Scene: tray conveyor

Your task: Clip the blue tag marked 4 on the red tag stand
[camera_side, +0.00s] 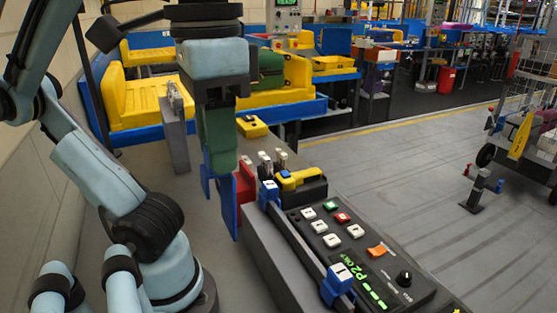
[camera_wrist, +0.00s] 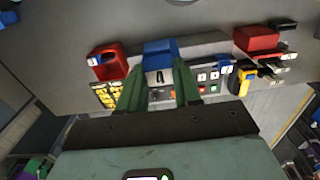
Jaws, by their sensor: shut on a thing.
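My gripper (camera_side: 216,148), with green fingers, is shut on a blue tag (camera_side: 221,195) that hangs below it in the side view. In the wrist view, the blue tag (camera_wrist: 160,52) sits between the fingertips (camera_wrist: 160,78). A dark mark shows on it but is too small to read surely. A red block (camera_side: 243,186) stands just right of the held tag in the side view; I cannot tell whether they touch. The wrist view shows a red holder (camera_wrist: 257,40) at right and another red piece (camera_wrist: 107,62) at left. Which one is the tag stand is unclear.
A black control panel (camera_side: 405,285) with white, green and red buttons lies right of the gripper. Blue blocks with white labels (camera_side: 268,193) (camera_side: 337,280) sit along its edge. A yellow-and-black item (camera_side: 300,180) lies behind it. Grey bench surface (camera_side: 180,180) is bare at left.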

